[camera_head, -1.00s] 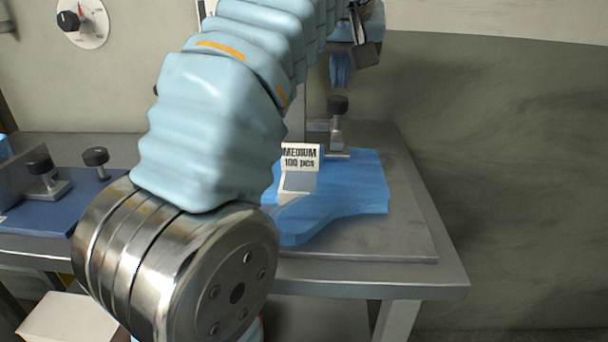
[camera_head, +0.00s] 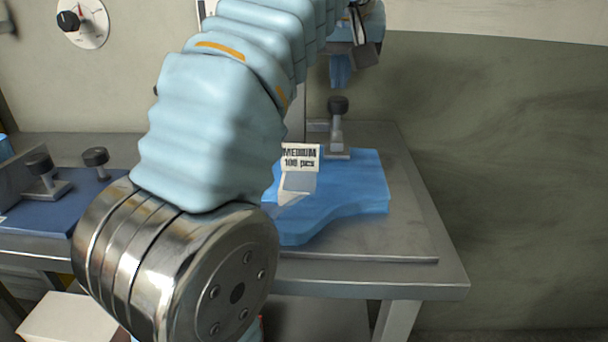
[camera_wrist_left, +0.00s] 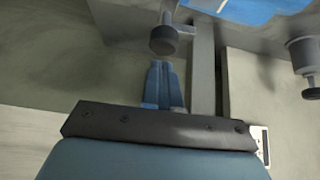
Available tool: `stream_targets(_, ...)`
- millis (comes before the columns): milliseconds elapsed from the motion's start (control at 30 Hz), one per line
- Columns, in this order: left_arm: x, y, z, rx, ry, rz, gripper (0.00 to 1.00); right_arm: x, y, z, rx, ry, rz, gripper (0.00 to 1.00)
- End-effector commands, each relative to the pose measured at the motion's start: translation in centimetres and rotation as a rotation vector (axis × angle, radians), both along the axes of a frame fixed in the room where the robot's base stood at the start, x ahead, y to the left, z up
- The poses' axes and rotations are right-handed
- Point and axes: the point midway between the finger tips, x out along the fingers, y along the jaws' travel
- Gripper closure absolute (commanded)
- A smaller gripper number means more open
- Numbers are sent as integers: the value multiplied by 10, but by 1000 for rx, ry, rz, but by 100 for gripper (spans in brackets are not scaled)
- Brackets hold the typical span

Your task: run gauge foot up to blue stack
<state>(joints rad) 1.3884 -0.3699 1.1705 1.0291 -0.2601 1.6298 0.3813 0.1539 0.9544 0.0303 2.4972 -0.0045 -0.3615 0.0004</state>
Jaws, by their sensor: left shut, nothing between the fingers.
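The blue stack (camera_head: 345,185) of flat film sheets lies on a grey plate on the bench. A grey upright piece with a black knob (camera_head: 338,105), probably the gauge, stands at the stack's far edge. Its low foot (camera_head: 338,155) looks close to or touching the stack; I cannot tell which. My left gripper (camera_head: 340,86) is shut and empty, with blue fingers pointing down above and behind the knob in the picture. In the left wrist view the fingertips (camera_wrist_left: 163,66) are just short of a black knob (camera_wrist_left: 163,40), and part of the blue stack (camera_wrist_left: 245,10) shows at the top.
A white card reading "MEDIUM 100 pcs" (camera_head: 300,158) stands on the stack. My own sleeved arm hides the middle of the bench. More black knobs (camera_head: 95,157) stand at left on a dark blue surface. The plate's right side (camera_head: 410,225) is bare.

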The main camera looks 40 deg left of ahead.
Motion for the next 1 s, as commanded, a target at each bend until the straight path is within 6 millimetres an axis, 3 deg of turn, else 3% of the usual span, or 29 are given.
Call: stream_targets(1000, 0, 0, -22, 0, 0, 0, 100, 0, -1, -17, -2, -1, -3, 57)
